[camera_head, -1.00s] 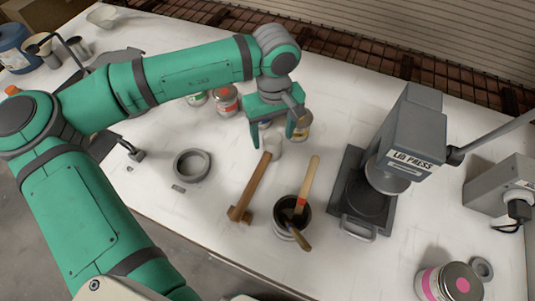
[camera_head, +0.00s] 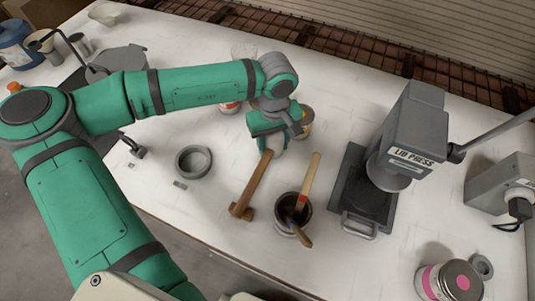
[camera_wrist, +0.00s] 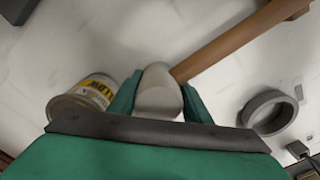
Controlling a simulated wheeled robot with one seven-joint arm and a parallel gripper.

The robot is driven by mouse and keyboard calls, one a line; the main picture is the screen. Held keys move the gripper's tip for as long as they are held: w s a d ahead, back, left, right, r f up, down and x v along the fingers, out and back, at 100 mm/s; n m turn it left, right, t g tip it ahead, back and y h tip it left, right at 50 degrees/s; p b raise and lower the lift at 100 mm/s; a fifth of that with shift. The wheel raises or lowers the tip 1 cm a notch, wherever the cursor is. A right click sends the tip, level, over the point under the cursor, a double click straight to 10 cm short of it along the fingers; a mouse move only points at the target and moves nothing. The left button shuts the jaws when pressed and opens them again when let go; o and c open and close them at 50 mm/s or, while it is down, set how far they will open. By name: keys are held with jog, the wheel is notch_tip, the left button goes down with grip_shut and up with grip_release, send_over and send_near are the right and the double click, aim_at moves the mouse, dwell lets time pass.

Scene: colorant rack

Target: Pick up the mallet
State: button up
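The mallet has a long wooden handle (camera_head: 254,184) with a wooden block at its near end and a pale, rounded head (camera_wrist: 158,92) at its far end. It lies on the white table, slanting up toward my gripper (camera_head: 272,143). In the wrist view, my gripper's green fingers (camera_wrist: 160,98) stand on both sides of the pale head and appear to touch it. The handle runs off to the upper right there (camera_wrist: 235,40). My gripper covers much of the head in the head view.
A dark pot (camera_head: 291,214) holding wooden-handled tools stands right of the handle. A grey ring (camera_head: 193,162) lies to the left. A labelled can (camera_wrist: 88,95) stands close beside my gripper. The lid press (camera_head: 409,135) stands at right, with a pink-marked can (camera_head: 450,281) in front.

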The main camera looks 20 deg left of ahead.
aim_at(274, 134)
jog(key=c, duration=0.6)
jog(key=shift+o, duration=0.2)
jog(key=shift+r, duration=0.1)
notch_tip(274, 134, up, 10)
jog(key=shift+w+d+f, duration=0.1)
